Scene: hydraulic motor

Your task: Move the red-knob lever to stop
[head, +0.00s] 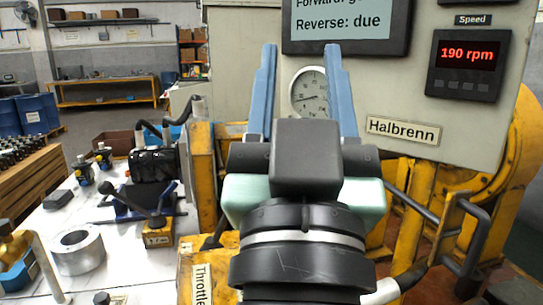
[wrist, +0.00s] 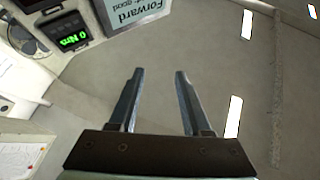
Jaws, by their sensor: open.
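My gripper (head: 300,58) is raised in front of the grey panel with its two blue fingers apart and nothing between them. I see no red knob in either view; my arm hides much of the lower middle of the head view. A Throttle label (head: 199,288) stands upright on the yellow frame at the lower left of my arm. No stop mark is readable.
The panel holds a text screen (head: 340,22), a dial gauge (head: 309,92) behind my fingers and a speed display (head: 468,55) reading 190 rpm. Yellow machinery with black pipes (head: 468,240) is at right. A white bench (head: 120,255) at left bears a metal ring (head: 78,252) and tools.

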